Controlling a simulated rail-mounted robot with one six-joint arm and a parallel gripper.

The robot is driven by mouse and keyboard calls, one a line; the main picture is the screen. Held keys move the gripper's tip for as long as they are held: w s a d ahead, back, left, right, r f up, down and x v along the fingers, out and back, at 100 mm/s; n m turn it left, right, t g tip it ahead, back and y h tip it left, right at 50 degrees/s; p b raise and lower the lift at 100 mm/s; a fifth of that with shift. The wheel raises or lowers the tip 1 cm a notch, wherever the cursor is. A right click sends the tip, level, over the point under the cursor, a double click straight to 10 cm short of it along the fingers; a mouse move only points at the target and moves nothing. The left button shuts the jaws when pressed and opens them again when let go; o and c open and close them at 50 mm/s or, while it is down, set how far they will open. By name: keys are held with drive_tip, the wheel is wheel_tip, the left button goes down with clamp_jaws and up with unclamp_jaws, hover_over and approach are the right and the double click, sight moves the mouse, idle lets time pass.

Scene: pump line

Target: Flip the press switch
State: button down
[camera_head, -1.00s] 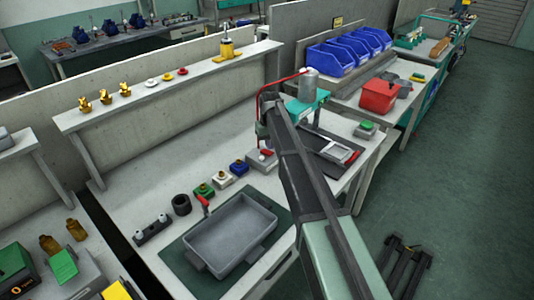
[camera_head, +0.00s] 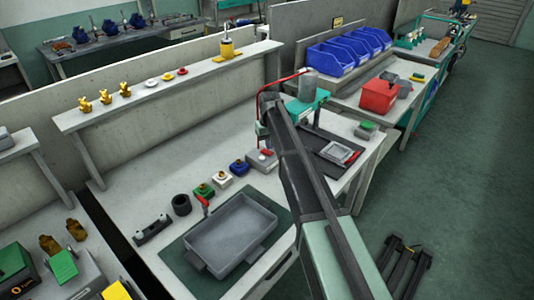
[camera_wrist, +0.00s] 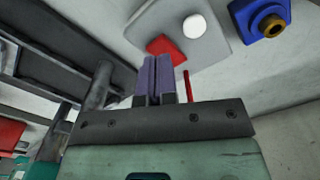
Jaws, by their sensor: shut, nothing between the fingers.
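The press switch is a red piece (camera_wrist: 165,47) on a light grey box (camera_wrist: 150,25), with a round white knob or lamp (camera_wrist: 195,26) beside it. In the head view the grey box (camera_head: 259,167) stands on the bench, just left of my arm. My gripper (camera_wrist: 156,62) is shut and empty. In the wrist view its purple-grey fingertips lie right at the lower edge of the red piece and cover a little of it. I cannot tell whether they touch it. In the head view my arm hides most of the gripper.
The press (camera_head: 303,108), with a grey cylinder and teal frame, stands just behind my arm. A blue block with a brass fitting (camera_head: 238,167) sits left of the switch box. A grey tray (camera_head: 232,238) lies in front. A dark mat with a pale plate (camera_head: 341,152) is at the right.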

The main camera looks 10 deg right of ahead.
sight(270, 153)
drive_tip(key=shift+f+b, duration=1.3)
drive_tip(key=shift+b, duration=0.05)
idle(0.5)
drive_tip(key=shift+r, duration=0.1)
wheel_tip(270, 153, up, 7)
drive_tip(key=p, duration=0.7)
drive_tip(key=s+m, duration=0.1)
drive_tip(key=s, duration=3.4)
drive_tip(key=shift+m, duration=0.3)
drive_tip(key=shift+s, duration=0.1)
